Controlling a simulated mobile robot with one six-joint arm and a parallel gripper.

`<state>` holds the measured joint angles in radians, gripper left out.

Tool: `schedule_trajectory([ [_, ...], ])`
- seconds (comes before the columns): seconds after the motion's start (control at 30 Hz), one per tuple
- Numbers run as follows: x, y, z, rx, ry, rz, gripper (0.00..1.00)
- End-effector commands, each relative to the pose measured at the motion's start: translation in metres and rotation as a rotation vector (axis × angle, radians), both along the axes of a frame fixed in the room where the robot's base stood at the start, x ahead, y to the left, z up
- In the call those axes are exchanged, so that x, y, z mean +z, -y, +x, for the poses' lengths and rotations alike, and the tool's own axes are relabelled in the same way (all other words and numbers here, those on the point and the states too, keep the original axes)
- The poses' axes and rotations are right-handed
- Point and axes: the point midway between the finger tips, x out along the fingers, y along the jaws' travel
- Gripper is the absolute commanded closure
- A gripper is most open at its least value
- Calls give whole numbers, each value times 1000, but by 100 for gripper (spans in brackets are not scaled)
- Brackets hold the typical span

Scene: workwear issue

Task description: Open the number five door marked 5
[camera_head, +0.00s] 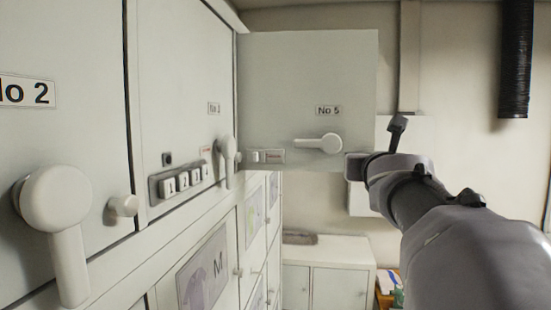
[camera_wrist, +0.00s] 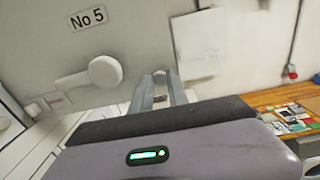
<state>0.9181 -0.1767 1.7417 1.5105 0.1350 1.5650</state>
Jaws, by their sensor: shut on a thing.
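The door marked No 5 (camera_head: 290,85) is a pale grey panel that stands swung out from the locker front, facing me in the head view. Its white lever handle (camera_head: 318,144) lies horizontal, with the round hub at the right. In the wrist view the No 5 door (camera_wrist: 120,50) fills the upper left, its handle (camera_wrist: 95,73) left of the fingers. My gripper (camera_head: 356,166) is at the lower part of the door's free edge, right of the handle. Its fingers (camera_wrist: 161,92) are shut on that edge. The exact contact is small and partly hidden.
The No 2 door (camera_head: 75,120), with its handle (camera_head: 60,215) hanging down, is close at the left. Number dials (camera_head: 183,182) are on the shut door beside it. A low white cabinet (camera_head: 325,265) stands behind. A wooden bench (camera_wrist: 265,97) with items is at the right.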

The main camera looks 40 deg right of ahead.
Motion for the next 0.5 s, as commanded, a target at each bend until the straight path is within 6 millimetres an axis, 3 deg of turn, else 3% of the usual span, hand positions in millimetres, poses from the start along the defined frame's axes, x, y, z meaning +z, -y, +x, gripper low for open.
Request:
schedule_trajectory([
  [0.2,2,-30,-17,-107,2,0,100],
  [0.5,1,-47,-30,-181,1,0,100],
])
